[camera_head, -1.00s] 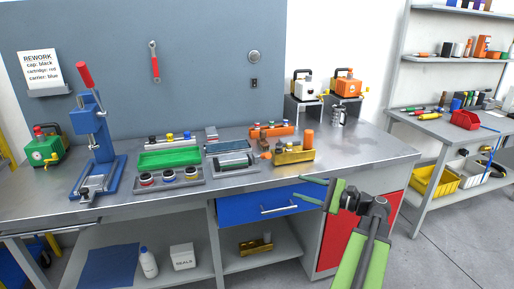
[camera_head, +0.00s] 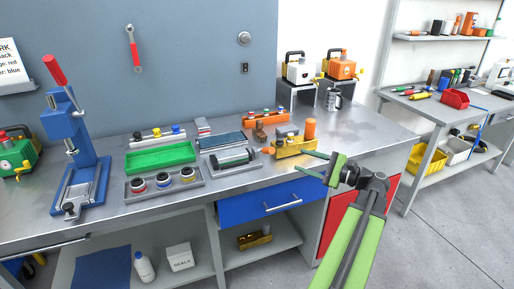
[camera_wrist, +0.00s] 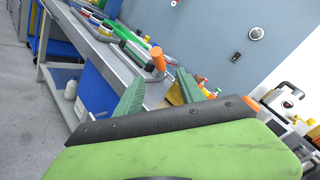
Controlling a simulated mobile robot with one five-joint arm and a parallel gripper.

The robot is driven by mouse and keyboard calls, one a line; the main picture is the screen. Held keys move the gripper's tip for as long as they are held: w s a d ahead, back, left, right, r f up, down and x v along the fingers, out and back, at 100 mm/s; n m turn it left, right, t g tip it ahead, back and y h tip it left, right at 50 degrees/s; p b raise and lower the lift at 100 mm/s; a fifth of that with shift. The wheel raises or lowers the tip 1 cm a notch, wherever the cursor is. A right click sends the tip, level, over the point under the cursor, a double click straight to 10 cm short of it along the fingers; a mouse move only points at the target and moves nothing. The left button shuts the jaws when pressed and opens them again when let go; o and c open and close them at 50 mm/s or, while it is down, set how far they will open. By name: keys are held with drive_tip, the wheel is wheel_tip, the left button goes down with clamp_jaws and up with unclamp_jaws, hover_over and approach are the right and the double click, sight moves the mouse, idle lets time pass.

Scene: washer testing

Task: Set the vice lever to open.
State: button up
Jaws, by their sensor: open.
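A yellow fixture (camera_head: 292,149) with an upright orange cylinder (camera_head: 310,130) stands near the bench's front right edge; I cannot tell for sure whether it is the vice. In the wrist view the orange part (camera_wrist: 157,58) shows beyond the fingers, with yellow (camera_wrist: 176,94) partly hidden behind one. A blue press (camera_head: 72,140) with a raised red-handled lever (camera_head: 55,71) stands at the left, a small black knob (camera_head: 69,208) at its base. My gripper (camera_head: 308,162) is open and empty, in front of the bench's right part; its fingers also show in the wrist view (camera_wrist: 158,82).
The metal bench (camera_head: 350,143) holds a green tray (camera_head: 160,157), a grey tray with several round parts (camera_head: 163,194), and an orange block (camera_head: 269,117). A blue drawer (camera_head: 250,207) lies below. Open floor (camera_head: 445,230) is at the right.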

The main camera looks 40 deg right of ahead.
sight(264, 149)
drive_tip(key=x, duration=1.7)
drive_tip(key=shift+a, duration=0.25)
drive_tip(key=shift+s, duration=0.1)
clamp_jaws()
